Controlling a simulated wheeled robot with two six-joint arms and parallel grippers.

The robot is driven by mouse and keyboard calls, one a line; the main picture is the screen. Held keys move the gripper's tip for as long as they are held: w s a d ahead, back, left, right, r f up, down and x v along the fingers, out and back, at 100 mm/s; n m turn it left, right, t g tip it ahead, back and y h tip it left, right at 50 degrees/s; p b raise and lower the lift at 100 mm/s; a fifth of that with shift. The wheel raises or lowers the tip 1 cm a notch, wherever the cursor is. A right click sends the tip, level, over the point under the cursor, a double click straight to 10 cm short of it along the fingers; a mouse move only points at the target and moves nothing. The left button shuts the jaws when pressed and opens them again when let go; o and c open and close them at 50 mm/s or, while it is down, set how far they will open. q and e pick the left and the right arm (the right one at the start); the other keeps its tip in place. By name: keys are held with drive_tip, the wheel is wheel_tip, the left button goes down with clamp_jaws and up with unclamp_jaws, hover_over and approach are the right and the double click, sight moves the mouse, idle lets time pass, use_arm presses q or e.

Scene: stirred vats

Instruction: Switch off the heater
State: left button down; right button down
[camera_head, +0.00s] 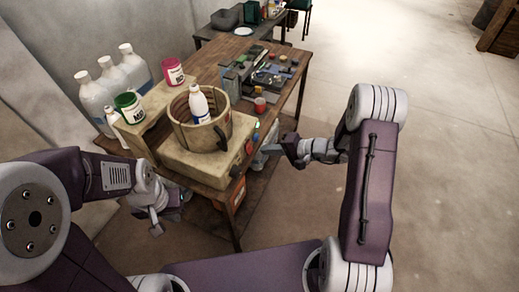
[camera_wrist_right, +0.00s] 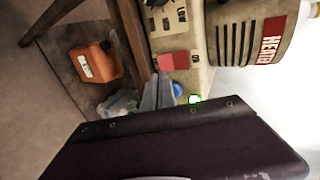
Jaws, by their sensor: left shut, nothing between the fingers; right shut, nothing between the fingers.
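The heater is a cream box (camera_head: 190,165) at the near end of the wooden table, with a round vat (camera_head: 218,132) on top. In the right wrist view, turned sideways, its cream body (camera_wrist_right: 218,28) has dark vent slits and a red HEATER label. Its panel carries a red square part (camera_wrist_right: 173,61), a blue knob (camera_wrist_right: 178,90) and a green lit spot (camera_wrist_right: 195,99). My right gripper (camera_head: 272,149) is shut and empty, just off the panel side; its fingers (camera_wrist_right: 158,78) appear beside the red part, contact unclear. My left gripper (camera_head: 154,224) is shut and empty, low by the table's left side.
A white bottle (camera_head: 199,104) stands in the vat. An orange container (camera_wrist_right: 95,62) sits below the tabletop.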

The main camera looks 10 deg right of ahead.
sight(251, 147)
drive_tip(key=x, duration=0.3)
drive_tip(key=shift+w+a+f, duration=0.2)
drive_tip(key=shift+a, duration=0.1)
drive_tip(key=shift+w+a+r+t+y+b, duration=0.1)
drive_tip(key=shift+a+r+t+y+b, duration=0.15)
drive_tip(key=shift+b, duration=0.35)
drive_tip(key=shift+w+r+t+y+b, duration=0.15)
drive_tip(key=shift+r+b, duration=0.2)
drive_tip(key=shift+b, duration=0.2)
drive_tip(key=shift+s, duration=0.15)
